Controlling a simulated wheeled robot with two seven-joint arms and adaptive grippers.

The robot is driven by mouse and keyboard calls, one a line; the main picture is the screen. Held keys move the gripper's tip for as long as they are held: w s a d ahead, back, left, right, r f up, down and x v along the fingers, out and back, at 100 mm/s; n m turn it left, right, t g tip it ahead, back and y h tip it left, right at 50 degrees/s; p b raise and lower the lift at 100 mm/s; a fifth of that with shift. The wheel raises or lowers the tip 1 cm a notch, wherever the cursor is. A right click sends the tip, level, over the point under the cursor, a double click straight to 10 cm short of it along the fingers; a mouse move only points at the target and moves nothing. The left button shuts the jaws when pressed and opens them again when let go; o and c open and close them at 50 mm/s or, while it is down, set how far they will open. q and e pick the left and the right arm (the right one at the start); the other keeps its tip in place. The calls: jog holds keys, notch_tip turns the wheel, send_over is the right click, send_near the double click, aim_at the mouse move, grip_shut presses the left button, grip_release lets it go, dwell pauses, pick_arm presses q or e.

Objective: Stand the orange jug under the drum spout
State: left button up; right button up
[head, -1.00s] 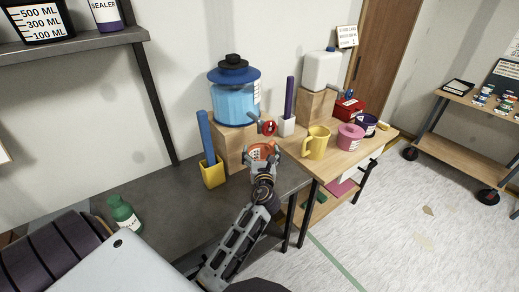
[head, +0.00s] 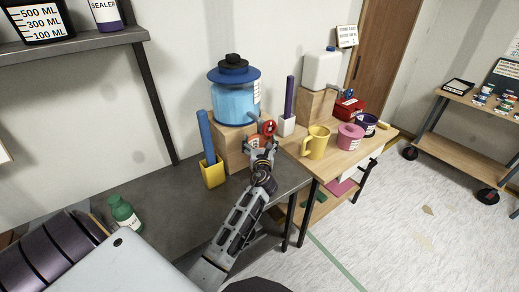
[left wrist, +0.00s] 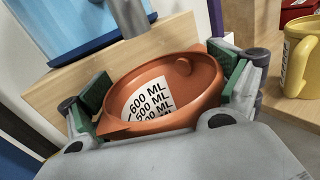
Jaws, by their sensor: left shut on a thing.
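The orange jug (left wrist: 178,88) is open-topped, with a white label reading 600 ML inside, and looks empty. My left gripper (left wrist: 168,98) is shut around it, with green pads on both sides. In the head view, my left gripper (head: 263,147) hides most of the jug, in front of the wooden block. The blue drum (head: 235,98) stands on that block, and its spout has a red round handle (head: 269,127). In the left wrist view, the grey spout (left wrist: 128,18) shows above and behind the jug's far rim. I cannot tell whether the jug touches the table. My right gripper is out of view.
A yellow holder (head: 213,174) with a blue stick stands left of the block. A white holder (head: 286,126) with a purple stick, a yellow mug (head: 316,143) and a pink mug (head: 350,137) stand to the right. A green bottle (head: 124,213) stands front left. The grey tabletop (head: 180,205) between is clear.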

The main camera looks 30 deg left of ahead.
aim_at(259, 142)
pick_arm(q)
jog(key=shift+f+b, duration=0.5)
jog(key=shift+f, duration=1.35)
jog(key=o, duration=1.2)
jog(key=shift+o, duration=0.2)
jog(key=shift+s, duration=0.1)
jog(key=shift+s+d, duration=0.35)
jog(key=v, duration=1.1)
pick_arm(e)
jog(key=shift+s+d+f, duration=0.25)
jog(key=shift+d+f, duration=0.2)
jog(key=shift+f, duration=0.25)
